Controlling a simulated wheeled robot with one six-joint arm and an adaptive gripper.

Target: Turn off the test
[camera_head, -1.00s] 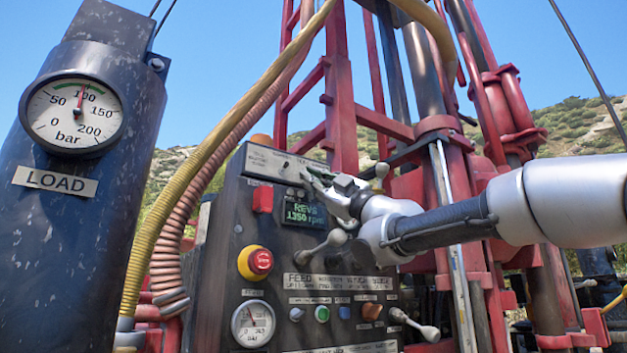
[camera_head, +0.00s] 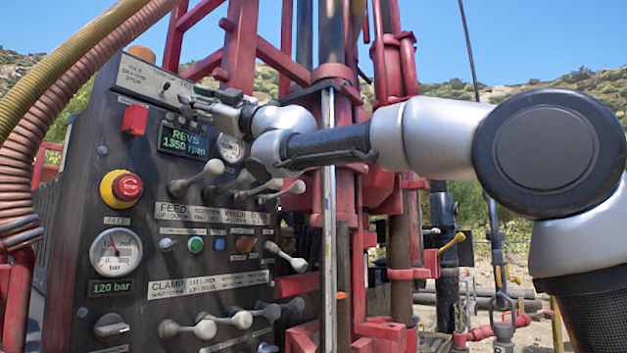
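The black control panel (camera_head: 80,190) fills the left of the view. Its sloped top strip (camera_head: 150,80) carries small labels, too small to read fully, and a small metal toggle (camera_head: 165,88). I cannot tell which label is for the test. My gripper (camera_head: 190,99) is at the right part of this strip, just right of the toggle. Its fingers are small and seen from the side, so I cannot tell whether they are open or touch the panel. A green display (camera_head: 184,142) below reads REVS 1350 rpm.
A red emergency button (camera_head: 127,186) on a yellow base, a red block (camera_head: 135,120), a gauge (camera_head: 117,252) and several levers (camera_head: 196,177) are on the panel. Ribbed hoses (camera_head: 60,110) pass at left. The red drill mast (camera_head: 335,110) stands behind my arm.

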